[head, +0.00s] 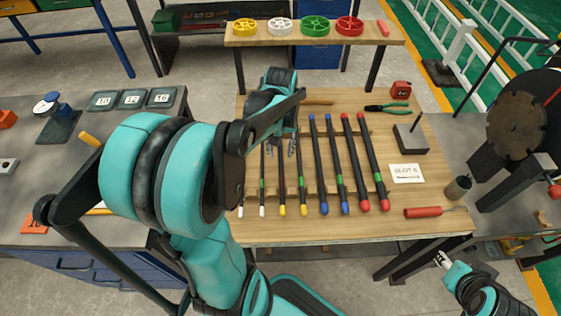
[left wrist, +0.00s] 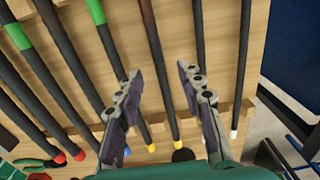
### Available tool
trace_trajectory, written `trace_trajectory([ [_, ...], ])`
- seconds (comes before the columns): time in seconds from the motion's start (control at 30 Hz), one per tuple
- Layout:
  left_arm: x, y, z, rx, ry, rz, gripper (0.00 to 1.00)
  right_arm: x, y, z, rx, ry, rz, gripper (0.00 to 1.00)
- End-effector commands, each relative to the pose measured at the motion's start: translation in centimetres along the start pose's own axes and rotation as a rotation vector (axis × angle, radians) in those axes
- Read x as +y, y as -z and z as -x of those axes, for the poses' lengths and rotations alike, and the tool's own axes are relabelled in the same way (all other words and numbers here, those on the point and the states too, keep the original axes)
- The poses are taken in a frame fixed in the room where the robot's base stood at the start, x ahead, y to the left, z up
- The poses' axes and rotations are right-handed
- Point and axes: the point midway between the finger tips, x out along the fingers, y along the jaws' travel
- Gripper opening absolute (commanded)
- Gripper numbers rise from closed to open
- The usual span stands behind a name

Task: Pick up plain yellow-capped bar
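The plain yellow-capped bar (head: 282,190) is dark, has no green band and lies on the wooden rack. Beside it on the right is a yellow-capped bar with a green band (head: 302,195). My left gripper (head: 286,146) is over the rack, open and empty. In the left wrist view its fingertips (left wrist: 159,72) stand apart on either side of the plain yellow-capped bar (left wrist: 170,115). Whether they reach down to its level is unclear. My right gripper (head: 444,260) is small at the lower right, with its fingers not clearly distinguishable.
White-capped bars (head: 262,200) lie left of the yellow pair; blue-capped (head: 325,190) and red-capped bars (head: 362,185) lie right. Neighbouring bars are close to my left fingers.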

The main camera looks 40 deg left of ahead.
Motion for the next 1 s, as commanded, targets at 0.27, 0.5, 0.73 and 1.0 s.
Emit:
trace_trajectory([
  [0.27,0.0,0.0,-3.0,0.001,0.000,-0.001,0.38,0.0,-1.0,-1.3,0.000,0.000,0.000,0.41],
  [0.5,0.0,0.0,-2.8,0.001,0.000,-0.001,0.09,0.0,-0.9,-1.2,0.000,0.000,0.000,0.41],
  [0.73,0.0,0.0,-2.8,0.001,0.000,-0.001,0.00,0.0,-0.9,-1.3,0.000,0.000,0.000,0.41],
  [1.0,0.0,0.0,-2.5,0.001,0.000,-0.001,0.00,0.0,-0.8,-1.1,0.000,0.000,0.000,0.41],
])
